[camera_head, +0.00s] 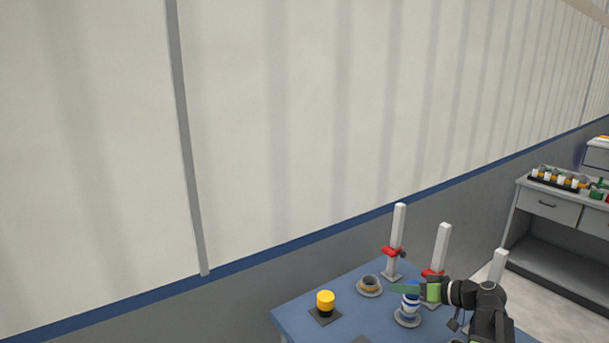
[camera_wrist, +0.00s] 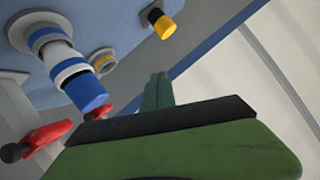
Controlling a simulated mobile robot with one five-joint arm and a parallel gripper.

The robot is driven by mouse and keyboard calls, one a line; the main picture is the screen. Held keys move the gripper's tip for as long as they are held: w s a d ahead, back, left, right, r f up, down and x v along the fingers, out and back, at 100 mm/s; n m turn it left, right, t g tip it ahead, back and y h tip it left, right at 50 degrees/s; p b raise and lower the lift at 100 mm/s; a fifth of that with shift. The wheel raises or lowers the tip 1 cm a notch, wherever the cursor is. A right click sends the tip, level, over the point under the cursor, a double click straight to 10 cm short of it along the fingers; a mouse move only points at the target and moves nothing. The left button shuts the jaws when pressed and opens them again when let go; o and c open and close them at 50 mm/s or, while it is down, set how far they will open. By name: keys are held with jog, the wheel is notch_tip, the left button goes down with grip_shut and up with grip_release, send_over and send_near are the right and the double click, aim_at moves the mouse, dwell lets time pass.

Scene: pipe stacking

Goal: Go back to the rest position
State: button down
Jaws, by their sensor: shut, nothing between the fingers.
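My gripper (camera_head: 406,288) reaches in from the right over the blue table in the head view. Its green fingers also show in the wrist view (camera_wrist: 158,92), held together with nothing between them. A stack of blue and white pipe pieces (camera_head: 409,305) stands on a round base just below and behind the fingers. The stack shows in the wrist view (camera_wrist: 72,70) at the upper left, apart from the fingers. In the head view the gripper hides part of the stack's top.
White posts (camera_head: 397,240) with red clamps (camera_head: 393,252) stand along the table's (camera_head: 300,318) far right side. A yellow cylinder (camera_head: 325,302) stands on a dark square base. A round holder (camera_head: 369,284) sits behind. A grey workbench (camera_head: 550,205) stands at the right.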

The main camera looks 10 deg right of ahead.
jog(key=s+a+f+n+g+h+p, duration=0.15)
jog(key=a+f+g, duration=0.25)
jog(key=a, duration=0.8)
jog(key=s+a+f+n+g, duration=0.2)
jog(key=a+f+g, duration=0.15)
jog(key=a, duration=0.95)
jog(key=s+a+f+m+g+h, duration=0.1)
jog(key=s+a+f+g+h, duration=0.15)
jog(key=s, duration=0.25)
jog(key=d+f+m+h, duration=0.1)
jog(key=d, duration=0.1)
jog(key=s+d+f+m+h, duration=0.1)
jog(key=d+h, duration=0.1)
jog(key=d, duration=0.1)
jog(key=s+d+m+h, duration=0.1)
jog(key=d+m+h, duration=0.1)
jog(key=shift+s+d+f, duration=0.15)
jog(key=shift+d+f, duration=0.15)
jog(key=shift+f, duration=0.1)
jog(key=shift+d+m, duration=0.35)
jog(key=shift+m, duration=0.1)
